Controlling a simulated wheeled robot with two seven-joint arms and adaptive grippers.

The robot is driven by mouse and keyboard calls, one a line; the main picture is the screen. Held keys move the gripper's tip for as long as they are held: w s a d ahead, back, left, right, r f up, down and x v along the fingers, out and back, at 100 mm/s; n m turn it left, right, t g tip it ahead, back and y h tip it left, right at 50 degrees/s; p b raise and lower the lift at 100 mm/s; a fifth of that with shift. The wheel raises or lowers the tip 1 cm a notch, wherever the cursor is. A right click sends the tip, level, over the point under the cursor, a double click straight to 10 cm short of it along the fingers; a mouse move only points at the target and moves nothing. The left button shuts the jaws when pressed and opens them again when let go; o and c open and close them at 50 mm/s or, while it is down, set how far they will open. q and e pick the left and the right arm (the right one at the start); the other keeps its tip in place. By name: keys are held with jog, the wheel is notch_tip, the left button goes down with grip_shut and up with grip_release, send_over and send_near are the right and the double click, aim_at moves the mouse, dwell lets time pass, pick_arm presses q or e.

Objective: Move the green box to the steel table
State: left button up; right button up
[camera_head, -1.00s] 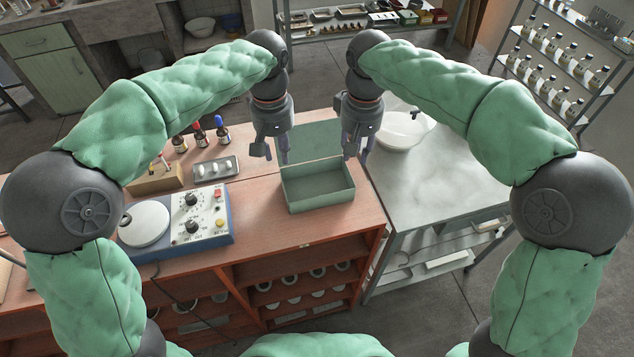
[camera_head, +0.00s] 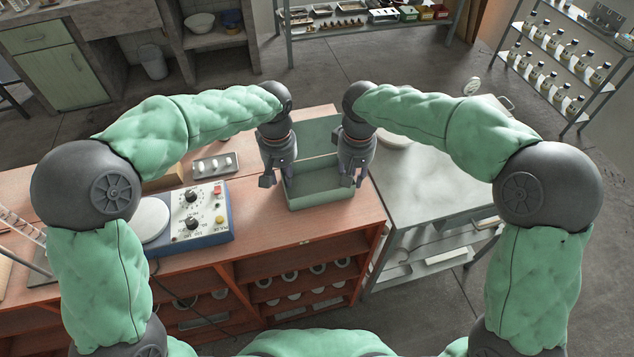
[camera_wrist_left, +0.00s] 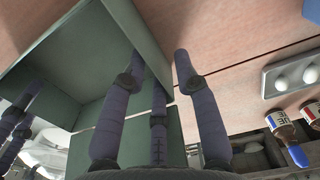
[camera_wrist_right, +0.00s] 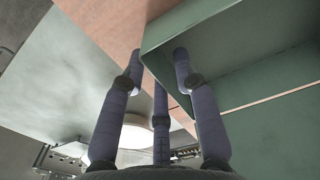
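The green box (camera_head: 318,196) is open-topped and sits on the red-brown wooden bench (camera_head: 262,222) near its right end. A green panel stands at its far side; I cannot tell whether it is a lid. The steel table (camera_head: 425,185) adjoins the bench on the right. My left gripper (camera_head: 276,180) is at the box's left wall, fingers apart, one inside the box and one outside in the left wrist view (camera_wrist_left: 157,62). My right gripper (camera_head: 352,180) straddles the right wall likewise in the right wrist view (camera_wrist_right: 157,62). Contact with the walls is unclear.
A blue-sided device with knobs (camera_head: 197,212) and a small tray of white items (camera_head: 215,163) lie left of the box. A white bowl (camera_head: 394,138) stands at the steel table's far left, partly hidden by my right arm. The table's front and middle are clear.

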pick_arm(q)
grip_shut()
pick_arm(e)
grip_shut()
pick_arm(q)
jog(key=shift+r, duration=0.15)
pick_arm(e)
jog(key=shift+r, duration=0.15)
